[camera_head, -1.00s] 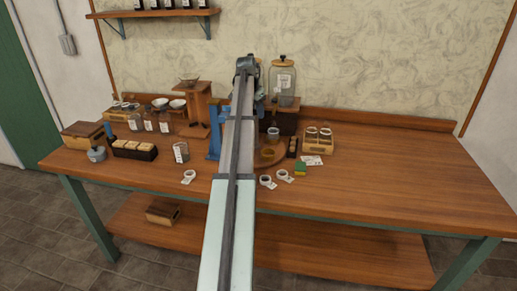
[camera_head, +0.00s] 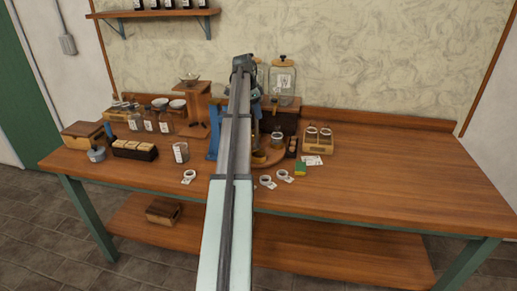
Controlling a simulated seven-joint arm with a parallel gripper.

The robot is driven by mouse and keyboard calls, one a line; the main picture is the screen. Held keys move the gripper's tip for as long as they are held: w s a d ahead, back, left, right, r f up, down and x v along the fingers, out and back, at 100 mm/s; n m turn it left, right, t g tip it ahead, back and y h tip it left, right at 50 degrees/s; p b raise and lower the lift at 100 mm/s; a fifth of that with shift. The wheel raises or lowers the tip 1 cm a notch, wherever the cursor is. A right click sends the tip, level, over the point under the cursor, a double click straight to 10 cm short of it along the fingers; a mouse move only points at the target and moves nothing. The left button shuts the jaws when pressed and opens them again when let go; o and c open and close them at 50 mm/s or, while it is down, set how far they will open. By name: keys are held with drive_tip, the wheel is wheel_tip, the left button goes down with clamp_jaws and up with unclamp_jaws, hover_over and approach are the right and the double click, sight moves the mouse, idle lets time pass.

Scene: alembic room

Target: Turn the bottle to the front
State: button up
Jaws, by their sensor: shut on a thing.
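A round wooden turntable (camera_head: 274,160) stands on the bench, its left part hidden behind my arm. A glass jar with a greyish top (camera_head: 277,139) stands on its right side. A low amber container (camera_head: 260,156) sits near its front, partly covered by my arm. I cannot tell which of these, if either, is the bottle; another vessel may be hidden. My arm reaches over the bench and bends down at the turntable. Only a dark and blue part of the wrist shows to the right of the arm. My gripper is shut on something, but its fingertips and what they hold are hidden.
A large glass jar (camera_head: 284,82) stands on a wooden block behind. A wooden box with jars (camera_head: 318,139) and a green-yellow sponge (camera_head: 300,167) are to the right. Tape rolls (camera_head: 284,175) lie in front. Several bottles (camera_head: 150,122) stand left. The bench's right side is clear.

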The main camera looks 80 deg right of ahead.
drive_tip(key=shift+a, duration=0.15)
drive_tip(key=m+y, duration=0.1)
drive_tip(key=m, duration=0.4)
drive_tip(key=shift+f, duration=0.1)
drive_tip(key=shift+a+m, duration=0.1)
drive_tip(key=shift+m, duration=0.4)
drive_tip(key=shift+y, duration=0.3)
drive_tip(key=m+y, duration=0.1)
drive_tip(key=m, duration=0.4)
drive_tip(key=shift+m, duration=0.3)
drive_tip(key=o, duration=0.8)
drive_tip(key=shift+w, duration=0.1)
drive_tip(key=o, duration=0.9)
